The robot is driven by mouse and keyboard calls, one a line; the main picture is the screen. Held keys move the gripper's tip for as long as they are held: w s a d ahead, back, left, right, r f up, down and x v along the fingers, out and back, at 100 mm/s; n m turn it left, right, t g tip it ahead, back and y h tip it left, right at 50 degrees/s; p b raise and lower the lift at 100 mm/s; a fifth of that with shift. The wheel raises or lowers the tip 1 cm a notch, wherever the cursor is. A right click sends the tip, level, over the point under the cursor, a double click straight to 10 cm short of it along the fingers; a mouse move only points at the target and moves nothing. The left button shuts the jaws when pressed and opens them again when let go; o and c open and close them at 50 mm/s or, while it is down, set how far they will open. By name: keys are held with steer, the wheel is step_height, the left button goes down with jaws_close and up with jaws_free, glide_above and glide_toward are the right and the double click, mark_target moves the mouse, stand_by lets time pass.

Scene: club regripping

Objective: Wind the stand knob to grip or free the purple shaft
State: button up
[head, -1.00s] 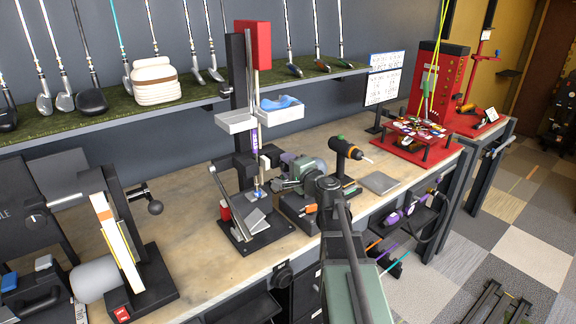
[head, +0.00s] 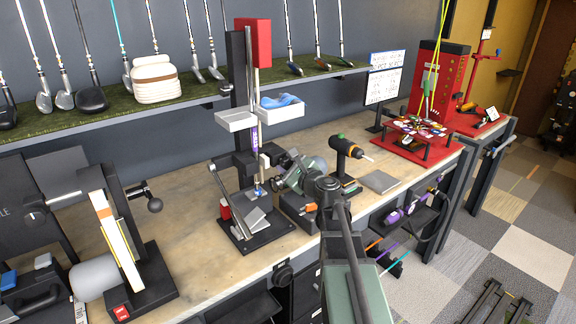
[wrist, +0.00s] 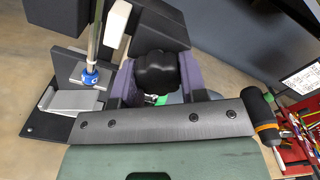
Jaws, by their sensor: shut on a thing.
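The stand (head: 238,90) rises from the bench as a dark column with a red block on top. The shaft (head: 254,138), with a purple band, stands upright along its front. In the wrist view the shaft (wrist: 96,35) ends in a blue piece near the stand's base. My gripper (head: 277,157) is at the stand's right side, low on the column. In the wrist view its purple-grey fingers (wrist: 157,82) are on either side of the black lobed knob (wrist: 157,70), shut on it. Whether the clamp grips the shaft cannot be seen.
White trays (head: 236,121) flank the column, the right one holding blue cloth.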

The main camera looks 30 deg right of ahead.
steer(key=m, duration=0.6)
steer(key=shift+a+f+m, duration=0.1)
steer(key=shift+a+m, duration=0.05)
steer(key=shift+m, duration=0.15)
stand_by(0.4)
steer(key=o, duration=0.9)
steer(key=shift+s, duration=0.15)
steer(key=s, duration=0.3)
steer(key=s+d, duration=0.1)
steer(key=s, duration=0.6)
steer(key=shift+s+d, duration=0.25)
steer(key=shift+d, duration=0.15)
